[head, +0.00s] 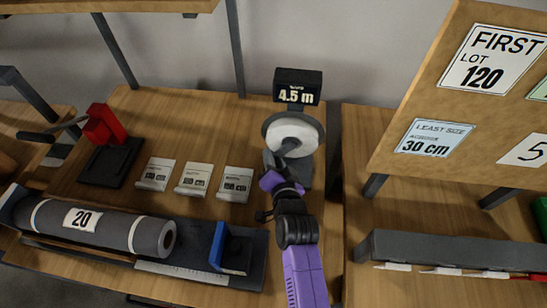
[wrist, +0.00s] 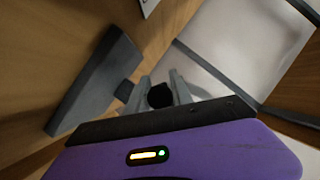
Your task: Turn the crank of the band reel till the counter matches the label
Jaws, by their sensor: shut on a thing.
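The band reel (head: 293,134), a grey disc with a white roll, stands on the bench right of centre in the head view. Its counter (head: 297,87) above it reads 4.5 m. My gripper (head: 284,160) is at the reel's front. In the wrist view the gripper's fingers (wrist: 161,82) are shut on the dark round crank handle (wrist: 160,96). The rest of the crank is mostly hidden by the gripper in the head view. Small label cards (head: 193,180) lie left of the reel; their print is too small to read.
A grey roll (head: 110,228) marked 20 lies front left, beside a blue-faced block (head: 230,250). A red device (head: 106,125) on a black base stands back left. A board (head: 450,95) at right carries signs reading LOT 120 and 30 cm. A grey bar (head: 450,250) lies below it.

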